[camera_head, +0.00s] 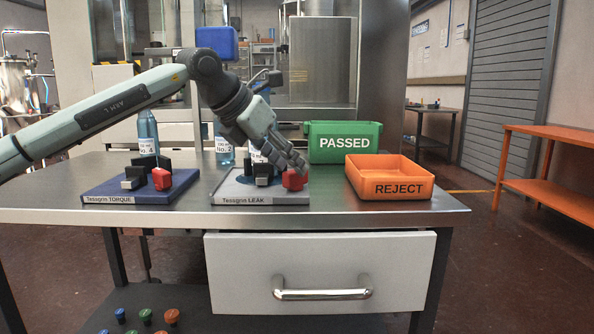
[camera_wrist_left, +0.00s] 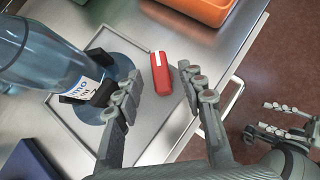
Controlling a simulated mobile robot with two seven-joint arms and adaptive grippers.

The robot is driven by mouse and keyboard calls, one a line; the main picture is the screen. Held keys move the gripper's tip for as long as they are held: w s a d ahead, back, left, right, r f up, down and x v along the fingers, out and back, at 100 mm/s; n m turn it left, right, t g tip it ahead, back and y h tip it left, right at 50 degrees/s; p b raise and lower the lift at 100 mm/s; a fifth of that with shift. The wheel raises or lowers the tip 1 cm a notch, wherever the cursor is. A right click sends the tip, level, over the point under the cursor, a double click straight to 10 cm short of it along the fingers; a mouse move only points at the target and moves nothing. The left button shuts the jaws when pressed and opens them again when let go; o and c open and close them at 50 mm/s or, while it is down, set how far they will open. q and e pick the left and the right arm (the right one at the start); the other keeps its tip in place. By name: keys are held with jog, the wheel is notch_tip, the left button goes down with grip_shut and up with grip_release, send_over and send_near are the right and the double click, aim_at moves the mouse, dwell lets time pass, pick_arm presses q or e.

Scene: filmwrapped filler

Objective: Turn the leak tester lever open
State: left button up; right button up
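The leak tester (camera_head: 230,195) is a grey plate labelled "Tessgrin LEAK" on the table, with black clamp blocks and a red lever (camera_head: 294,181). In the left wrist view, the red lever (camera_wrist_left: 161,74) has a white mark at one end. A blue bottle (camera_wrist_left: 45,55) stands between the black clamps on a round blue base; my arm partly hides it in the head view. My left gripper (camera_head: 293,163) is just above the lever. Its fingers (camera_wrist_left: 158,84) are open on either side of the lever, with gaps visible. My right gripper (camera_wrist_left: 280,120) shows at the wrist view's right edge, fingers apart.
A blue torque tester (camera_head: 105,194) with its own red lever is to the left. Bottles No. 4 (camera_head: 147,128) and No. 2 (camera_head: 223,150) stand behind. A green PASSED bin (camera_head: 343,128) and an orange REJECT tray (camera_head: 402,190) are to the right.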

pick_arm(q)
jog(key=shift+x, duration=1.75)
jog(key=shift+c, duration=0.2)
grip_shut()
